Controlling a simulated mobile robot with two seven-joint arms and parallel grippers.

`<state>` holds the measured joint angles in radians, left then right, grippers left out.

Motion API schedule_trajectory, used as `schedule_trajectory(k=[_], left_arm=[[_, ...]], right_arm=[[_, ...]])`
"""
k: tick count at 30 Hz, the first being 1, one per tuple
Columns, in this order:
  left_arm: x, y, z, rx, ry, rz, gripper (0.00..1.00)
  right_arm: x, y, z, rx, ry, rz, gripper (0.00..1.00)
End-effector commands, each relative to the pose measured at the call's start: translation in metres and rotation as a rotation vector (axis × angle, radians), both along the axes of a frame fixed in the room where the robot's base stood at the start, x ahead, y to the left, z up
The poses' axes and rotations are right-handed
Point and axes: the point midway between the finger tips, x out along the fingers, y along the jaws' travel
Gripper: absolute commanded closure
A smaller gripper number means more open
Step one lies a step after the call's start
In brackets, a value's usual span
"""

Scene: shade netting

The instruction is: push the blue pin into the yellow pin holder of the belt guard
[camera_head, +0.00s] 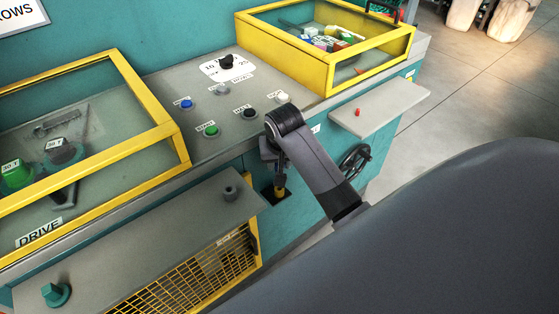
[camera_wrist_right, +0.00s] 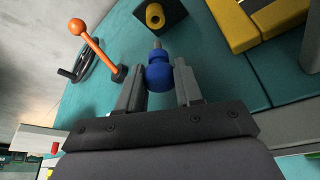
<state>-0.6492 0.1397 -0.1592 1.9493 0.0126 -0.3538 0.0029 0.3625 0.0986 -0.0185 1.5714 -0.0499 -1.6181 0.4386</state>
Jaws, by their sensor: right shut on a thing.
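The blue pin (camera_wrist_right: 158,74) shows between the fingers of my right gripper (camera_wrist_right: 160,88) in the right wrist view. The gripper is shut on its round blue head, and the grey tip points away from the gripper. The yellow pin holder (camera_wrist_right: 154,15), a ring on a dark block, lies just beyond the tip with a small visible gap. In the head view my right gripper (camera_head: 280,180) is beside the yellow-meshed belt guard (camera_head: 195,277), with a bit of yellow (camera_head: 279,193) below it. My left gripper is out of view.
An orange-knobbed lever (camera_wrist_right: 92,45) and a black handwheel (camera_head: 354,161) are near the right gripper. A grey shelf (camera_head: 390,105) with a red knob juts out at the right. The button panel (camera_head: 240,105) and yellow-framed boxes (camera_head: 330,45) stand above.

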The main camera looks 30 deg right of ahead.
Motion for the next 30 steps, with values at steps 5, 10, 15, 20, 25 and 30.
schedule_trajectory(k=[5, 10, 15, 20, 25, 30], left_arm=[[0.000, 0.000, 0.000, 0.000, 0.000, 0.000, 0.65], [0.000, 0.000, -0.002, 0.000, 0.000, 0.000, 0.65], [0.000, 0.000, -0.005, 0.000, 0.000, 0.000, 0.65], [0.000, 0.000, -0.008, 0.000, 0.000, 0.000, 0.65], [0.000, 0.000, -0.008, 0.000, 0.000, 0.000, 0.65], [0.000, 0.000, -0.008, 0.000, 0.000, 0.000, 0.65]], right_arm=[[0.000, 0.000, 0.000, 0.000, 0.000, 0.001, 1.00], [0.000, 0.000, -0.010, 0.000, 0.001, 0.001, 1.00], [0.000, 0.000, -0.024, 0.000, 0.001, 0.001, 1.00], [0.000, 0.000, -0.036, 0.000, 0.001, 0.001, 1.00], [0.000, 0.000, -0.040, 0.000, 0.000, 0.001, 1.00], [0.000, 0.000, -0.040, 0.000, 0.000, 0.001, 1.00]])
